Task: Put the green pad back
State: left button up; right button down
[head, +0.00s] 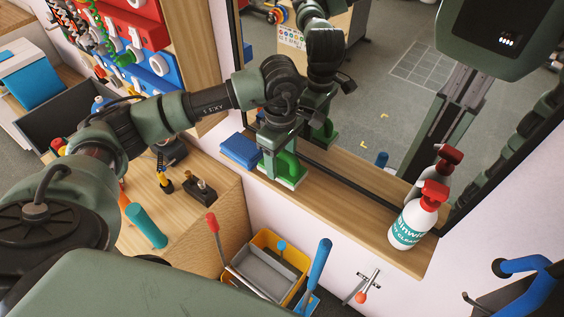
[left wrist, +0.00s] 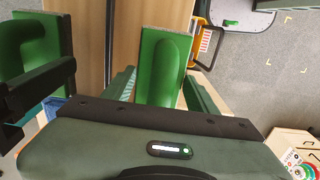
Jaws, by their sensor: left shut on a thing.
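The green pad (head: 290,164), with a raised green handle and a pale underside, is upright at the wooden ledge (head: 345,205) below the mirror. My left gripper (head: 279,156) is shut on its handle. I cannot tell whether the pad's underside touches the ledge. In the left wrist view the green pad (left wrist: 161,62) lies between my two fingers. A second green shape at that view's left edge looks like its mirror reflection. A blue pad (head: 240,149) lies on the ledge, just left of the green pad. My right gripper is not in view.
A white spray bottle (head: 408,226) with a red head stands at the ledge's right end. A yellow crate (head: 262,241) with a grey tray is below. A wooden cabinet (head: 215,222) with tools stands left. The ledge between pad and bottle is clear.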

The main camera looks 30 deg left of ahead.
aim_at(282, 164)
pick_arm(q)
notch_tip(282, 164, down, 2)
jog(key=shift+f+p, duration=0.1)
jog(key=shift+p, duration=0.65)
jog(key=shift+w+f, duration=0.25)
jog(key=shift+f, duration=0.15)
jog(key=shift+f, duration=0.1)
jog(key=o, duration=1.2)
